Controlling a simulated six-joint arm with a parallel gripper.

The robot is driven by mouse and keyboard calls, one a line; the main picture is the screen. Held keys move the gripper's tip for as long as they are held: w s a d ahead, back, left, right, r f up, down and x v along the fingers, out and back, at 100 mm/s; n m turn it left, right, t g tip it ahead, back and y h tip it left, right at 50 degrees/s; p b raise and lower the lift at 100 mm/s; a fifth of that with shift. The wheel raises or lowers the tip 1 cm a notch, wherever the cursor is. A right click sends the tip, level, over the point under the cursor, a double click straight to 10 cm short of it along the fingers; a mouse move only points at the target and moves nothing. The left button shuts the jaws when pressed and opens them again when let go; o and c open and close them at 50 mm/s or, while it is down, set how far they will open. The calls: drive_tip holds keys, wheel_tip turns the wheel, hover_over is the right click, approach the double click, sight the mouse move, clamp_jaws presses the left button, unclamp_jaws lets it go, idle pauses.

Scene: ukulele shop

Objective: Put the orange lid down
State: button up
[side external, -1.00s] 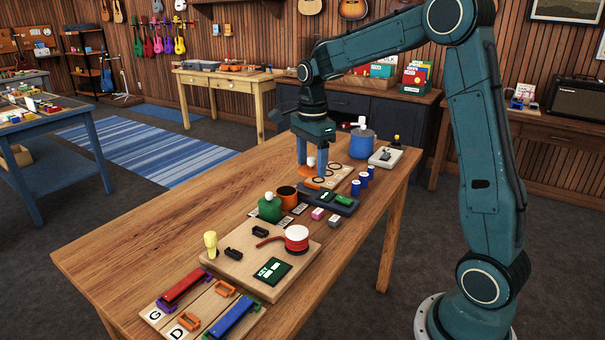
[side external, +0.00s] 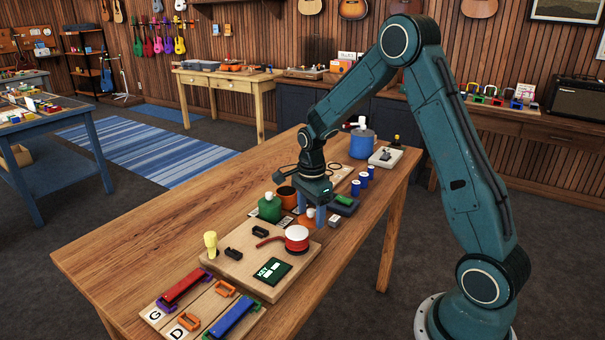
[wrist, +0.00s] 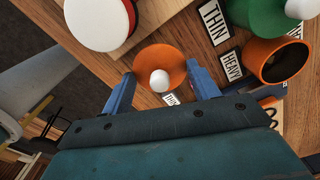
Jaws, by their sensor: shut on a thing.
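The orange lid (side external: 306,222) has a white knob and is between the blue fingers of my gripper (side external: 311,216). In the wrist view the fingers (wrist: 162,84) are at either side of the lid (wrist: 168,60), closed on it. It is over the table near the orange pot (side external: 287,194); whether it touches the wood cannot be told. The orange pot stands open in the wrist view (wrist: 278,62), to the right of the lid. A green pot (side external: 269,208) with a white knob stands beside it.
A red and white round tin (side external: 297,238) sits on a wooden board (side external: 232,264), close to my gripper. Label cards THIN (wrist: 214,20) and HEAVY (wrist: 232,66) lie near the pots. Blue cylinders (side external: 363,180) and a blue pot (side external: 362,145) stand farther back.

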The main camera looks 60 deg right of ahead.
sight(311, 216)
drive_tip(key=shift+f, duration=0.1)
drive_tip(key=shift+f, duration=2.05)
drive_tip(key=shift+f, duration=0.1)
drive_tip(key=o, duration=0.9)
drive_tip(key=shift+o, duration=0.2)
wheel_tip(311, 216, up, 12)
drive_tip(key=shift+r, duration=0.1)
